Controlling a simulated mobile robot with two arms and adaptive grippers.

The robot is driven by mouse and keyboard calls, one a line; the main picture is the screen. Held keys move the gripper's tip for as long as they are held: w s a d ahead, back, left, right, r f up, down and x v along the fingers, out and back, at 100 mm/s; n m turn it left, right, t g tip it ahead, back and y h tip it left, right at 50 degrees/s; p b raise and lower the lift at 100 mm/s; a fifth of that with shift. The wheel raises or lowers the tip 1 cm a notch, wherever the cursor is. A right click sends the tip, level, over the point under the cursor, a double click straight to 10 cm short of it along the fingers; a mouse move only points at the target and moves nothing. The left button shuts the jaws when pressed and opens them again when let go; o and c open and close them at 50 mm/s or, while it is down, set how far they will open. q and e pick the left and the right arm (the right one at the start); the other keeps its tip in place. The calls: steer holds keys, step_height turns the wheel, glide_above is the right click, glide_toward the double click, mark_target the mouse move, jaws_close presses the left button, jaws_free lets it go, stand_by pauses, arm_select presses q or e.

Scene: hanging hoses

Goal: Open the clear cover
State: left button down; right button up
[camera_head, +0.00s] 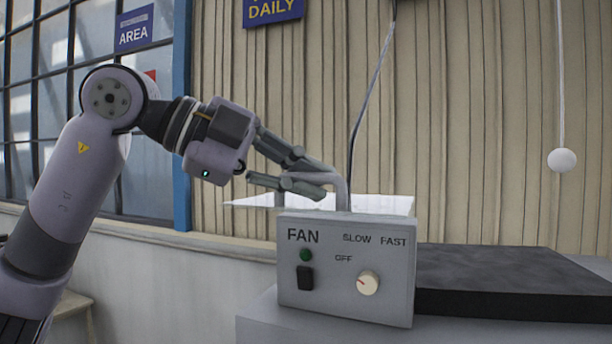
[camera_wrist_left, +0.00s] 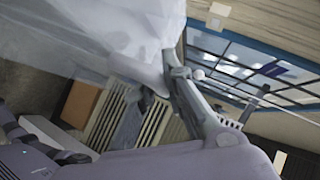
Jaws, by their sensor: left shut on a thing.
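The clear cover (camera_head: 385,204) shows in the head view as a pale, see-through sheet behind the top of the grey fan box (camera_head: 345,290). In the left wrist view a large whitish, translucent surface (camera_wrist_left: 100,35) fills the upper left and looks like the same cover. My left gripper (camera_head: 318,185) reaches in from the left, just above the fan box. Its fingers are shut at a grey curved bar (camera_head: 340,186) by the cover. The exact contact is hard to make out. My right gripper is not in view.
The fan box carries a green light, a black switch and a white knob (camera_head: 368,283). A dark slab (camera_head: 500,278) lies to its right. A dark cable (camera_head: 368,100) hangs behind the gripper, and a white ball (camera_head: 562,160) hangs at the right. A corrugated wall stands behind.

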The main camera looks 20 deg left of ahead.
arm_select(q)
steer(key=shift+r, duration=0.1)
stand_by(0.3)
steer(key=c, duration=1.6)
jaws_free()
steer(key=shift+s, duration=0.1)
steer(key=shift+c, duration=0.2)
steer(key=v, duration=1.2)
